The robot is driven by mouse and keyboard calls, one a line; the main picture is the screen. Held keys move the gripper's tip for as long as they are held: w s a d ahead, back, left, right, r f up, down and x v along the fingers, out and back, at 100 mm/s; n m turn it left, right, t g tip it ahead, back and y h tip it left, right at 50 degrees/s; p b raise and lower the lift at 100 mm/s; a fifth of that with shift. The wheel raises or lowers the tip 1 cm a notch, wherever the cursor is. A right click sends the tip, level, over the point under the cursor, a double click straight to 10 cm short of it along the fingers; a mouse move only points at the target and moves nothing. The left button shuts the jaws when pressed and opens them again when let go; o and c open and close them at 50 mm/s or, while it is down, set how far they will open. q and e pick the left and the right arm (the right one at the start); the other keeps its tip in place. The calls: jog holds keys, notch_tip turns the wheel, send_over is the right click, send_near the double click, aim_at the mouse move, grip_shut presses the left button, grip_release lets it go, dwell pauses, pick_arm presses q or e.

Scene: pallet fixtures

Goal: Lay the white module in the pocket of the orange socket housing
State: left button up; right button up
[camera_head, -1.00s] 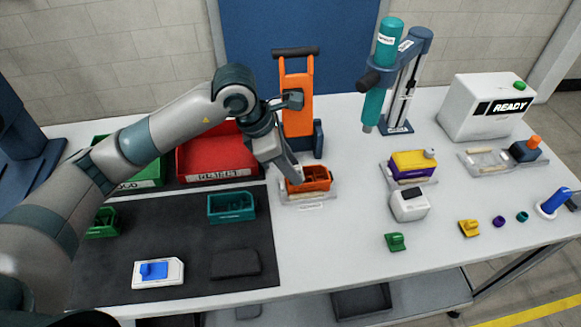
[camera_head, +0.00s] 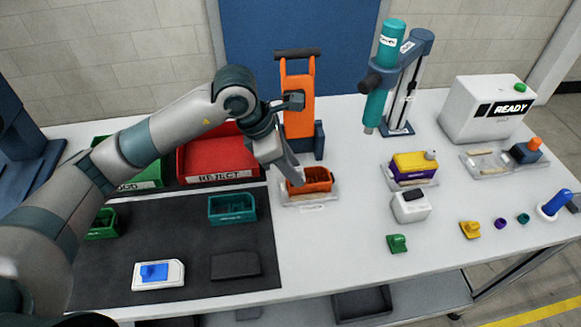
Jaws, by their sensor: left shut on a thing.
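The orange socket housing (camera_head: 318,187) sits in a pale tray-like fixture (camera_head: 309,205) near the middle of the table, its open pocket facing up. My left gripper (camera_head: 294,180) comes down from above left and is shut on the left end of the housing; its fingertips partly cover that end. The white module (camera_head: 411,212), a block with a dark patch on top, stands to the right of the housing on the bare table. My right gripper is out of view.
A yellow and purple assembly (camera_head: 413,168) sits in another fixture behind the white module. A teal press tool (camera_head: 378,95) stands behind it. Small green (camera_head: 397,243) and yellow (camera_head: 470,229) parts lie in front. A teal bin (camera_head: 232,216) and red reject bin (camera_head: 220,160) are left.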

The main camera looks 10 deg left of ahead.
pick_arm(q)
jog(key=o, duration=0.7)
jog(key=f, duration=0.3)
jog(key=shift+s+a, duration=0.35)
jog(key=shift+s, duration=0.05)
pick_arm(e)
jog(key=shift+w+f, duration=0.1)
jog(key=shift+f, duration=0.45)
pick_arm(q)
jog(key=shift+w+r+g, duration=0.1)
jog(key=shift+r+g, duration=0.2)
jog(key=shift+r, duration=0.1)
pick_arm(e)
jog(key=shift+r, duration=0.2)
pick_arm(q)
jog(key=shift+w+d+r+p, duration=0.15)
jog(key=shift+d+r+p, duration=0.1)
jog(key=shift+r+p, duration=0.5)
jog(key=shift+r, duration=0.15)
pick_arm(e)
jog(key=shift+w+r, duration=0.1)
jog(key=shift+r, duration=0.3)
pick_arm(q)
jog(key=shift+r, duration=0.15)
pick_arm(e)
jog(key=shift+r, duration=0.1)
pick_arm(q)
jog(key=o, duration=0.6)
jog(key=shift+w+r, duration=0.1)
